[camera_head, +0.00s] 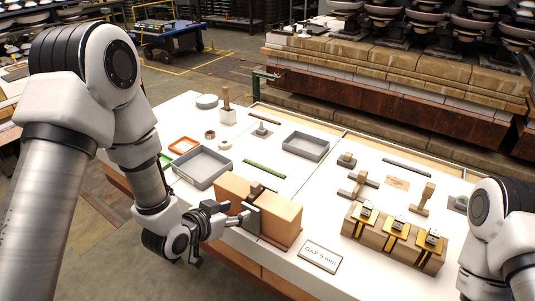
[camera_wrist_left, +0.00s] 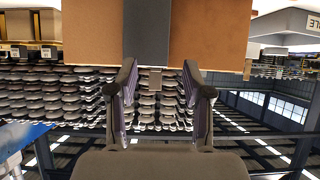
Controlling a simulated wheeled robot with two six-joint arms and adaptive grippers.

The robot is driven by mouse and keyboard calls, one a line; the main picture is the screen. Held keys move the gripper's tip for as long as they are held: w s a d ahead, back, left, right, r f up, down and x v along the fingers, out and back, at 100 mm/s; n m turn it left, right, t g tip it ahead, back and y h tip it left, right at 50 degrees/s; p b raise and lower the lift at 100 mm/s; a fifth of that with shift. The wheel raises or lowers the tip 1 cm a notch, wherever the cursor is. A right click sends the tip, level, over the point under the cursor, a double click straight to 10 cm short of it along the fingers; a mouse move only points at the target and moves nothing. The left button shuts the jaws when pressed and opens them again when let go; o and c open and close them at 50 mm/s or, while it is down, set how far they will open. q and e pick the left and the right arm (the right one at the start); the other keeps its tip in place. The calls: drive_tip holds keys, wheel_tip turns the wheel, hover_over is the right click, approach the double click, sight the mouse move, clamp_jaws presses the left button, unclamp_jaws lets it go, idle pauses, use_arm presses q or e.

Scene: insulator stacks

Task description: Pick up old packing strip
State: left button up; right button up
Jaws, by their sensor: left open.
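A dark grey strip (camera_head: 252,217), which looks like the old packing strip, stands upright between two brown blocks (camera_head: 280,218) at the table's front edge. In the left wrist view the grey strip (camera_wrist_left: 146,30) is a band between the brown block faces, with a small grey tab (camera_wrist_left: 155,80) at its end. My left gripper (camera_head: 229,213) is in front of the blocks, open and empty. In the wrist view its fingers (camera_wrist_left: 160,70) lie either side of the tab, apart from it. My right arm shows at the lower right; its gripper is out of frame.
A green strip (camera_head: 264,169) lies flat behind the blocks. Grey trays (camera_head: 202,182) (camera_head: 306,157) stand left and behind. A "GAP 5 mm" sign (camera_head: 320,254) lies right of the blocks. Brown blocks with yellow-black bands (camera_head: 394,245) stand farther right.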

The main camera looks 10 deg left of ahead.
sight(254, 186)
use_arm(q)
wheel_tip(254, 186, up, 5)
drive_tip(key=w, duration=0.2)
drive_tip(key=shift+t, duration=0.3)
drive_tip(key=x, duration=0.2)
drive_tip(key=d+p+x, duration=0.1)
drive_tip(key=x, duration=0.1)
drive_tip(key=p+x, duration=0.1)
drive_tip(key=x, duration=0.2)
drive_tip(key=shift+d+r, duration=0.15)
drive_tip(key=shift+r, duration=0.2)
drive_tip(key=shift+w+f, duration=0.3)
drive_tip(key=shift+w, duration=0.05)
clamp_jaws()
use_arm(e)
drive_tip(key=r, duration=0.4)
drive_tip(key=shift+w+d, duration=0.1)
drive_tip(key=shift+w, duration=0.25)
